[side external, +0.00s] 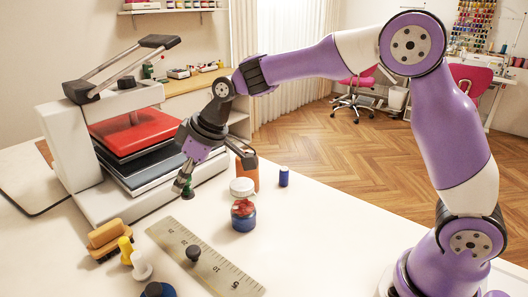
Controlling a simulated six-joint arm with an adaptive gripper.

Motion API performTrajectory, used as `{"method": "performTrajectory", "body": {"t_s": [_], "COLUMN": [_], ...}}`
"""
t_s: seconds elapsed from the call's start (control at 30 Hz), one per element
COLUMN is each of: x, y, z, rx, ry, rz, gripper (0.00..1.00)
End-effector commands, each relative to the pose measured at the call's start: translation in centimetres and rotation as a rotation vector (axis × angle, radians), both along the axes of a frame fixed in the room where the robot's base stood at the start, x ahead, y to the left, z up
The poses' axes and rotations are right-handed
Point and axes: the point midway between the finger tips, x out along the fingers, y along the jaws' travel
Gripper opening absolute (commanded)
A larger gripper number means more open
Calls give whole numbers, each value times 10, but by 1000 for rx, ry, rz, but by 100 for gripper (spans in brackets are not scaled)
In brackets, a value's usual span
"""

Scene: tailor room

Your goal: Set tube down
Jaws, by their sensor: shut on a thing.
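My gripper (187,178) points down over the white table, just right of the press. A small dark green tube (187,189) shows at its left fingertip, low near the tabletop; my gripper appears shut on it, though the far finger is hard to make out. Most of the tube is hidden by the finger, and I cannot tell whether its bottom touches the table. A dark part of my gripper also reaches right, close to the top of an orange container.
The heat press (90,165) stands left. The orange container (251,177), a white-lidded jar (242,187), a red-and-blue jar (243,217) and a blue spool (283,176) stand right.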

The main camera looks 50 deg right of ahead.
Motion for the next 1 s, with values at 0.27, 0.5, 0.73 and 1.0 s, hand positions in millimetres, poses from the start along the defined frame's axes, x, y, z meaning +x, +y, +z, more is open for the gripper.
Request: {"method": "performTrajectory", "body": {"t_s": [0.27,0.5,0.73,1.0], "x": [-2,-20,-66,-142], "y": [4,-36,-93,-134], "z": [48,57,59,56], "rx": [2,-11,-19,-4], "ry": [-6,9,20,3], "rz": [-1,23,78,167], "gripper": [0,0,0,0]}}
